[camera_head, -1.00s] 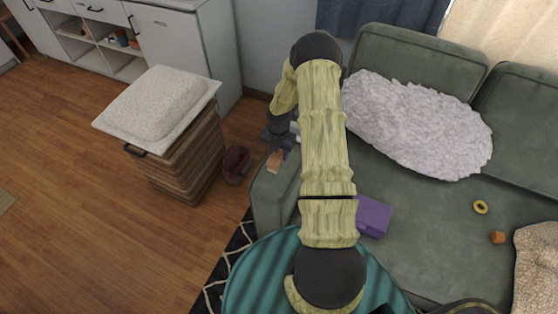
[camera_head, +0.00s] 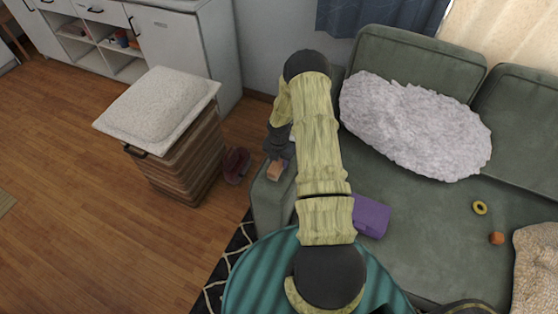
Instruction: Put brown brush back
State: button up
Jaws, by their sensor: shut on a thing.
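The brown brush (camera_head: 275,170) shows as a small light-brown block at the tip of my gripper (camera_head: 276,160), over the left armrest of the green sofa (camera_head: 270,205). My gripper points down and is shut on it. My wrist hides most of the fingers and the upper part of the brush. I cannot tell whether the brush touches the armrest.
A wicker hamper (camera_head: 180,160) with a white cushion (camera_head: 158,103) stands to the left. A dark red object (camera_head: 236,165) lies on the floor between hamper and sofa. A purple box (camera_head: 371,216), a yellow ring (camera_head: 480,208) and an orange object (camera_head: 497,238) lie on the seat.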

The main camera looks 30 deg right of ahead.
jog(key=shift+f, duration=0.15)
jog(key=o, duration=0.9)
jog(key=shift+o, duration=0.2)
notch_tip(320, 180, up, 12)
jog(key=b, duration=0.1)
